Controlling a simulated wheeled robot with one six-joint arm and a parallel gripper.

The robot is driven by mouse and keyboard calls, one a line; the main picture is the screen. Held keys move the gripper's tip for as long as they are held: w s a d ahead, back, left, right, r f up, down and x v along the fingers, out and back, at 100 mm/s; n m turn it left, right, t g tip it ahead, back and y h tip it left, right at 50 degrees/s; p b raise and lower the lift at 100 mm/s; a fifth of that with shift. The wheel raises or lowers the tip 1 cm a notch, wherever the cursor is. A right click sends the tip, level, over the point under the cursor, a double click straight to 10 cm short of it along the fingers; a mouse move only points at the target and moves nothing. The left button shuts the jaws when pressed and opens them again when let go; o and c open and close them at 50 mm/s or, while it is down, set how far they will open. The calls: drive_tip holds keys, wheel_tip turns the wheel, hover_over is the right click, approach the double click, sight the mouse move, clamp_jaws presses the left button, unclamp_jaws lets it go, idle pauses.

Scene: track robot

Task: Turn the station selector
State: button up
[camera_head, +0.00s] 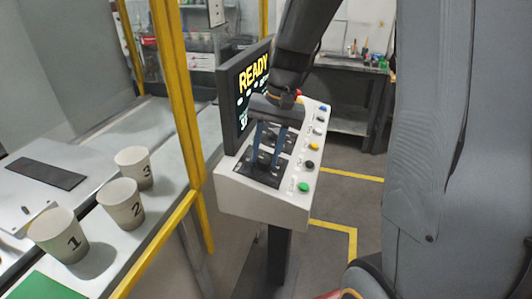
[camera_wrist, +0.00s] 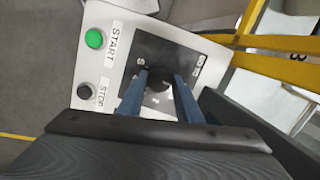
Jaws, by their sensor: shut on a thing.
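The station selector (camera_wrist: 158,76) is a dark round knob on a black plate with small white marks on the control panel. In the wrist view my gripper (camera_wrist: 160,82) has its two blue fingers on either side of the knob, shut on it. The fingers hide part of the knob and plate. In the head view my gripper (camera_head: 265,158) reaches down onto the black plate (camera_head: 259,176) near the panel's front, and the knob is mostly hidden there.
A green START button (camera_wrist: 94,39) and a black STOP button (camera_wrist: 84,90) sit beside the plate. A screen (camera_head: 246,95) reading READY stands behind the panel. A yellow frame post (camera_head: 178,85) and numbered cups (camera_head: 122,203) are to the left.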

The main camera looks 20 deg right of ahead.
drive_tip(key=o, duration=1)
drive_tip(key=shift+o, duration=0.2)
drive_tip(key=b+v, duration=0.1)
drive_tip(key=v, duration=0.6)
drive_tip(key=shift+r+b, duration=0.4)
drive_tip(key=shift+d, duration=0.1)
